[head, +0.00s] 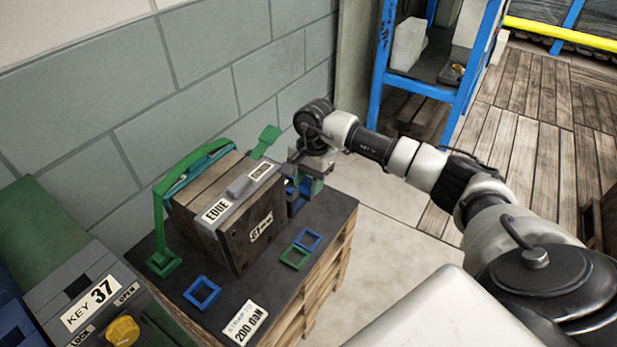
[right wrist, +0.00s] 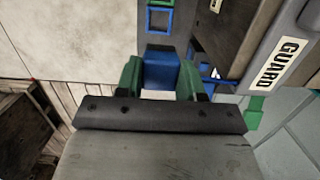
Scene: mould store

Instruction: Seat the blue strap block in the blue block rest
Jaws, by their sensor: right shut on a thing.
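The blue strap block (right wrist: 161,70) is between the fingers of my right gripper (right wrist: 160,80) in the right wrist view. The gripper is shut on it. In the head view my right gripper (head: 308,180) is beside the right end of the wooden crate, and the block is mostly hidden there. Two empty blue square frames lie on the dark pallet top: one (head: 308,239) near the right edge and one (head: 202,292) at the front left. I cannot tell which is the blue block rest. My left gripper is not in view.
An empty green frame (head: 294,257) lies next to the right blue frame. The wooden crate (head: 224,205) stands on the pallet (head: 258,281), with a green strap (head: 195,160) over its left end. A key cabinet (head: 100,305) stands front left. A blue rack (head: 425,60) stands behind.

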